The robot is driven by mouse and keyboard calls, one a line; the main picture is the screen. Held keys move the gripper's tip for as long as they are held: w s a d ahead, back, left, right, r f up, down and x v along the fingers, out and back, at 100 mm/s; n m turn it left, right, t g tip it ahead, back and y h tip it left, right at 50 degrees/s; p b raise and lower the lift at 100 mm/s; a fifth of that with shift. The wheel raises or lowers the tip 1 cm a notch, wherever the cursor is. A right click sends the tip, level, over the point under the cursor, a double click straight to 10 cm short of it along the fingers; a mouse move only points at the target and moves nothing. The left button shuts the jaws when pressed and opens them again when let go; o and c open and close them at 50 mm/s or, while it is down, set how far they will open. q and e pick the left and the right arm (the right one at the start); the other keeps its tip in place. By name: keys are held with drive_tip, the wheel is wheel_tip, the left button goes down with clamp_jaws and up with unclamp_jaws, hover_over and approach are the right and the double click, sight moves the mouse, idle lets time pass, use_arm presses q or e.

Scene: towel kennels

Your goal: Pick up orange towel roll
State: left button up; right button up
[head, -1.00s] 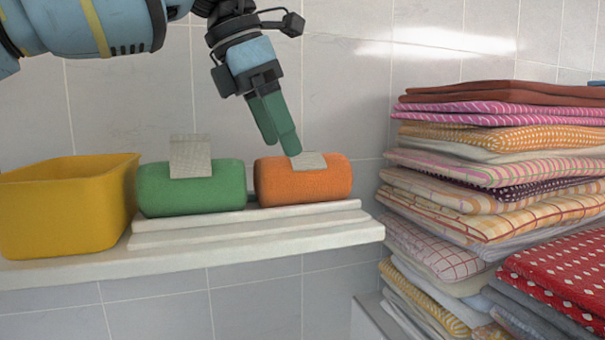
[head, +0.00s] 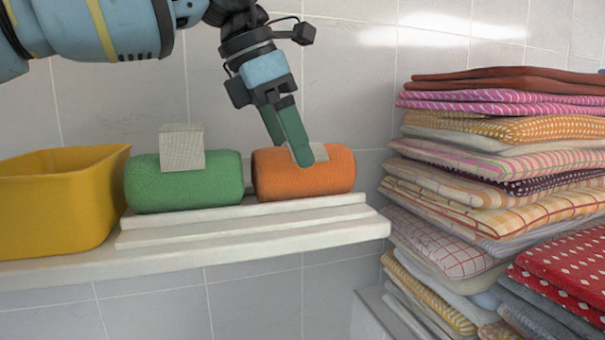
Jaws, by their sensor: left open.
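The orange towel roll (head: 328,179) lies on its side on a white stepped board on the shelf. A pale label or block (head: 318,153) sits on its top, partly hidden by a finger. My left gripper (head: 292,155) reaches down from above with green fingers. It is open. One finger overlaps the front of the orange roll in the picture; the other finger's tip is near or behind the roll's top. I cannot tell whether they touch it. My right gripper is not in view.
A green towel roll (head: 215,189) with a pale block (head: 182,148) on it lies just left of the orange one. A yellow bin (head: 60,205) stands farther left on the white shelf (head: 200,256). Stacks of folded towels (head: 490,165) fill the right side. A tiled wall is behind.

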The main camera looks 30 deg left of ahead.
use_arm(q)
drive_tip(key=x, duration=0.3)
drive_tip(key=shift+w+d+p, duration=0.25)
drive_tip(key=shift+d+p, duration=0.1)
drive_tip(key=shift+w+d+f, duration=0.1)
drive_tip(key=shift+w+f, duration=0.05)
drive_tip(key=shift+f, duration=0.4)
drive_tip(key=c, duration=1.1)
